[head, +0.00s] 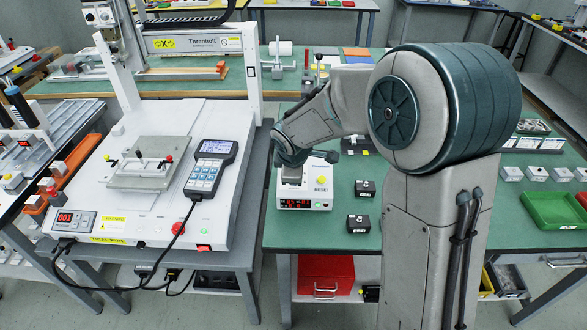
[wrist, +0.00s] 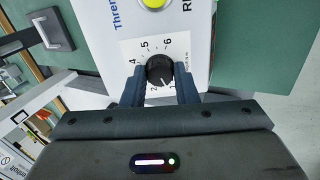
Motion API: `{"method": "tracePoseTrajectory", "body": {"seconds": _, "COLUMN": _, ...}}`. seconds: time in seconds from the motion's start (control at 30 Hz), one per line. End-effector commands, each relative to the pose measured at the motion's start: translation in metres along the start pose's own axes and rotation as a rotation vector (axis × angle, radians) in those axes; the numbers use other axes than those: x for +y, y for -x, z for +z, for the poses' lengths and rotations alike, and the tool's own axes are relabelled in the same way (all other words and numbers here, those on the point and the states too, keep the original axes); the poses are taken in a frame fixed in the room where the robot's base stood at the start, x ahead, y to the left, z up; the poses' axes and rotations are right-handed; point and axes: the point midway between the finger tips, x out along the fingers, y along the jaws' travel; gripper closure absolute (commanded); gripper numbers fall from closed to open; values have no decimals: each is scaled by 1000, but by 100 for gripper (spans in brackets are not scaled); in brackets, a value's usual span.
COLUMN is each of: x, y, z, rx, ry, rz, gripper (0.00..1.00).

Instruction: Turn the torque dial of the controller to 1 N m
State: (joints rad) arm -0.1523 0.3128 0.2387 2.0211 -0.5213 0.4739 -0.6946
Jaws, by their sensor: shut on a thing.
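The controller (head: 320,203) is a white box with a red display, a yellow button and a RESET label, on the green table. In the wrist view its white face shows the black round torque dial (wrist: 160,68) with printed numbers around it. The dial's white pointer line is at its lower side, appearing to point between 2 and 1; the exact reading is hard to tell. My gripper (wrist: 160,78) is shut on the dial, one dark finger on each side. In the head view my wrist hides the dial and the fingertips.
Two small black boxes (head: 365,188) (head: 358,223) stand right of the controller. A white gantry machine (head: 160,200) with a handheld pendant (head: 212,165) fills the left bench. A green tray (head: 552,210) lies at far right.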

Motion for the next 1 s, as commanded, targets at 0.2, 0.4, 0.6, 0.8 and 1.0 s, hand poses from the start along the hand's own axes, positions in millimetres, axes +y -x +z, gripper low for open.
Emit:
{"method": "tracePoseTrajectory", "body": {"seconds": 0.2, "x": 1, "y": 1, "z": -1, "rx": 2, "ry": 56, "rz": 2, "gripper": 96}}
{"method": "tracePoseTrajectory", "body": {"seconds": 0.4, "x": 0, "y": 0, "z": -1, "rx": 2, "ry": 69, "rz": 2, "gripper": 96}}
{"method": "tracePoseTrajectory", "body": {"seconds": 0.6, "x": 0, "y": 0, "z": -1, "rx": 2, "ry": 69, "rz": 2, "gripper": 96}}
{"method": "tracePoseTrajectory", "body": {"seconds": 0.8, "x": 0, "y": 0, "z": -1, "rx": 1, "ry": 68, "rz": 2, "gripper": 52}}
{"method": "tracePoseTrajectory", "body": {"seconds": 1.0, "x": 0, "y": 0, "z": 0, "rx": 1, "ry": 67, "rz": 1, "gripper": 52}}
